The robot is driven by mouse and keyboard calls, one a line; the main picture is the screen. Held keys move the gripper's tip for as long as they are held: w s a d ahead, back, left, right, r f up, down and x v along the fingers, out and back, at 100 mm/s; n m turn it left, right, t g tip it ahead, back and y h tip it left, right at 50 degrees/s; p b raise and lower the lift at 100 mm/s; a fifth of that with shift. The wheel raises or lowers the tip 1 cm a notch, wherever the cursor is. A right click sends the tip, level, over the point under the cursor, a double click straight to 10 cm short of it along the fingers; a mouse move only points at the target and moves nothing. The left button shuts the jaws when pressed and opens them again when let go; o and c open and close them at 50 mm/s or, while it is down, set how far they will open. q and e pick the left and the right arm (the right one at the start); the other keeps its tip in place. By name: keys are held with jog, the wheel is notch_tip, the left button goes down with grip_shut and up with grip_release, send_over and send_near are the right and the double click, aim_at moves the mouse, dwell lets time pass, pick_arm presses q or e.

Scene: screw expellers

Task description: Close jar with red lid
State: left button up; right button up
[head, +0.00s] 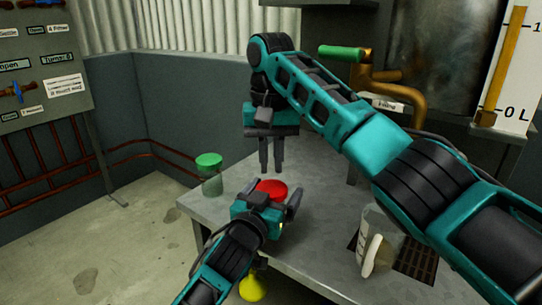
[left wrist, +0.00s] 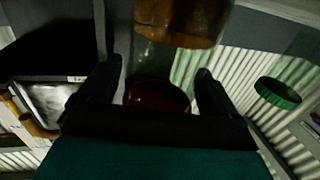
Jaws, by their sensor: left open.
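The red lid (head: 271,190) shows near the table's far left edge, just beyond my left gripper; the body of its jar is hidden in the head view. My left gripper (head: 268,205) is open, its fingers spread on either side of the lid's near side. In the left wrist view the dark red lid (left wrist: 160,97) shows between the open fingers (left wrist: 158,90); contact is unclear. My right gripper (head: 270,168) points down above the lid, apart from it, with nothing seen between its fingers; its opening is unclear.
A clear jug (head: 375,245) stands near a dark grate at right. A yellow object (head: 252,288) is at the bottom. A brass pipe (head: 385,80) is behind.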

pick_arm(q)
jog(key=p+v, duration=0.3)
jog(key=v, duration=0.9)
jog(key=shift+s+a, duration=0.15)
jog(key=shift+s, duration=0.2)
